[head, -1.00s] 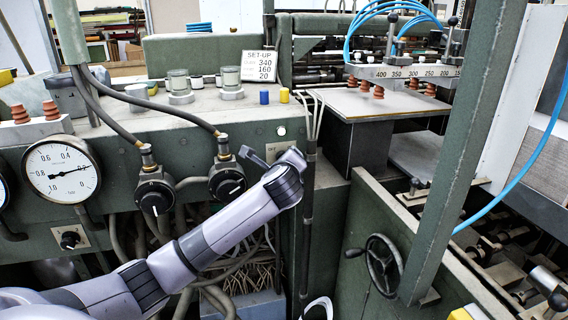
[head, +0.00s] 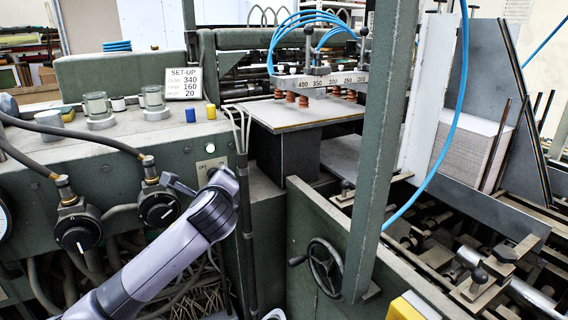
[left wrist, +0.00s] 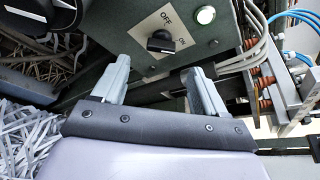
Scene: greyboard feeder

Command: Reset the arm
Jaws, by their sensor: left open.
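My left arm comes in from the lower left in the head view. Its gripper (head: 176,184) is in front of the green control panel, beside a pale OFF label (head: 207,165) that it partly covers. In the left wrist view my left gripper (left wrist: 160,88) is open, with two grey fingers apart and nothing between them. Beyond the fingers is a black rotary switch (left wrist: 160,42) on an OFF/ON plate, with a lit white lamp (left wrist: 205,15) beside it. The fingers look apart from the switch. My right gripper is not in view.
Two black regulator knobs (head: 157,207) with hoses stand left of my gripper. A handwheel (head: 324,266) and a green upright post (head: 380,150) are to the right. The suction cup bar (head: 330,79) hangs above a board table (head: 300,112). A stack of greyboard (head: 470,150) stands further right.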

